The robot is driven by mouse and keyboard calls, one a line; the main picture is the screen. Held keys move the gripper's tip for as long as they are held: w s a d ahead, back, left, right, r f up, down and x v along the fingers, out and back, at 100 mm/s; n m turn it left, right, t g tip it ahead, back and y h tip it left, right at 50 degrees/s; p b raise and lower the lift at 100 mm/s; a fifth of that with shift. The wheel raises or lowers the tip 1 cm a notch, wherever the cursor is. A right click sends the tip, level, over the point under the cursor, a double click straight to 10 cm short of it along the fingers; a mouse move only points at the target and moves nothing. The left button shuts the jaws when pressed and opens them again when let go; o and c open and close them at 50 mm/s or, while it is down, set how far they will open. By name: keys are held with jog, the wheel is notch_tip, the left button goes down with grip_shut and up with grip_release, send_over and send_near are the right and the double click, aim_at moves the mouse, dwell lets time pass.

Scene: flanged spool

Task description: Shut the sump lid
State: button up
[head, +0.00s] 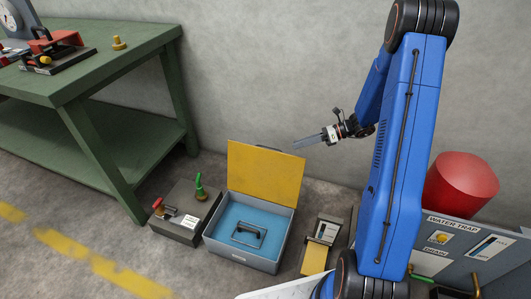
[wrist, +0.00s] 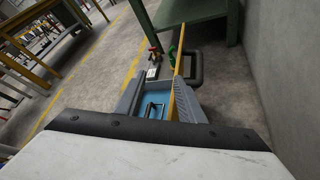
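A grey open-topped box (head: 245,262) stands on the floor with its yellow lid (head: 265,172) raised nearly upright at its back edge; I take it for the sump. Its inside is blue, with a dark handle (head: 248,235) in it. In the wrist view the lid (wrist: 179,88) shows almost edge-on, with a thick dark handle (wrist: 190,66) on its far side. My gripper (head: 300,145) is in the air above and right of the lid in the head view, apart from it. Its fingers show side-on, so whether they are open is unclear. Nothing is visibly held.
A grey box with red and green valve handles (head: 185,215) stands left of the sump. A small box with a yellow flap (head: 315,257) is to its right. A green workbench (head: 95,65), a red cylinder (head: 462,185) and a "WATER TRAP" panel (head: 460,245) stand around. The wall is behind.

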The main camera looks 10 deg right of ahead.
jog(key=w+d+f+m+t, duration=0.2)
jog(key=w+d+f+m, duration=0.1)
jog(key=f, duration=0.2)
send_near(256, 154)
jog(key=d, duration=0.3)
jog(key=shift+w+d+f+m, duration=0.4)
jog(key=shift+w+d+f, duration=0.3)
jog(key=shift+d+f, duration=0.1)
jog(key=shift+w+d+f, duration=0.25)
jog(key=shift+w+d, duration=0.1)
jog(key=shift+w, duration=0.15)
jog(key=shift+c, duration=1.4)
jog(key=shift+o, duration=1.4)
jog(key=shift+w+d+f, duration=0.1)
jog(key=shift+w+f, duration=0.05)
jog(key=shift+f, duration=0.05)
jog(key=shift+y, duration=0.3)
jog(key=a, duration=1)
jog(key=shift+w+a+f, duration=0.1)
jog(key=shift+a+f, duration=0.15)
jog(key=shift+a, duration=0.1)
jog(key=shift+d, duration=0.15)
grip_shut()
jog(key=shift+d, duration=0.15)
